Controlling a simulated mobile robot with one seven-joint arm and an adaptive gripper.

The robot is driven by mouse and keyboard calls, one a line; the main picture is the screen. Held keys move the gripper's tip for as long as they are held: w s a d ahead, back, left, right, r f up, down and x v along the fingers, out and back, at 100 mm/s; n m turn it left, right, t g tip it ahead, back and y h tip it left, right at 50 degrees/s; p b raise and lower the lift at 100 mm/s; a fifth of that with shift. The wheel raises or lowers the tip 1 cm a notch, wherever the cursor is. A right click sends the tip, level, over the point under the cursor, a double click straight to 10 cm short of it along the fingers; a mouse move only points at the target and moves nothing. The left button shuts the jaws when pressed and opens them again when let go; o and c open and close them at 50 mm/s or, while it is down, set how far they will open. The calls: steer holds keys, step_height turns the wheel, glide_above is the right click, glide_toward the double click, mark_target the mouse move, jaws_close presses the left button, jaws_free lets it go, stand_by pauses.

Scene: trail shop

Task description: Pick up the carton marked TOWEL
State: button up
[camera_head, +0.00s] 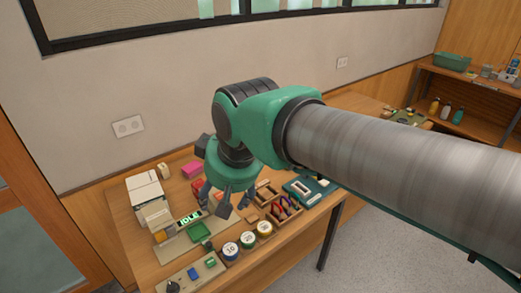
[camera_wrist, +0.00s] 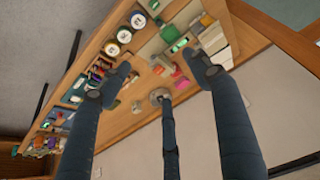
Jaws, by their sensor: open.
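No lettering that reads TOWEL can be made out in either view, so I cannot tell which item is that carton. In the wrist view the pale boxes (camera_wrist: 212,40) are at the upper right and the pink box (camera_wrist: 181,83) is near the middle. My gripper (camera_head: 224,200) hangs above the table with its fingers spread. In the wrist view my gripper (camera_wrist: 162,76) is open and empty. It hides part of the tabletop.
The wooden table (camera_head: 282,257) is crowded: labelled round spools (camera_head: 247,239), a lit IDLE display (camera_head: 189,218), a green tray (camera_head: 201,231) and a teal case (camera_head: 306,189). A wall stands behind. A shelf with bottles (camera_head: 445,110) is at the far right. Floor in front is clear.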

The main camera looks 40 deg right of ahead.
steer(key=w+d+r+g+p, duration=0.1)
steer(key=w+d+r+p, duration=0.25)
steer(key=w, duration=0.55)
steer(key=w+d+r+p, duration=0.25)
steer(key=w+d, duration=0.25)
steer(key=w, duration=0.4)
steer(key=w+d+g+p, duration=0.2)
steer(key=w+d+p, duration=0.2)
steer(key=w+d, duration=0.8)
steer(key=w+d+f+p, duration=0.4)
steer(key=w+d+f, duration=0.5)
steer(key=w+d, duration=0.25)
steer(key=w+d+f+g+p, duration=0.1)
steer(key=w+d+f+p, duration=0.1)
steer(key=d+f, duration=0.5)
steer(key=w+d+f+g+p, duration=0.1)
steer(key=w+d+f+p, duration=0.1)
steer(key=d+f, duration=0.5)
step_height(320, 180, down, 2)
steer(key=shift+d+n+p, duration=0.25)
steer(key=shift+n+p, duration=0.15)
steer(key=shift+p, duration=0.35)
steer(key=shift+f, duration=0.1)
steer(key=shift+f, duration=4.15)
steer(key=shift+f, duration=0.1)
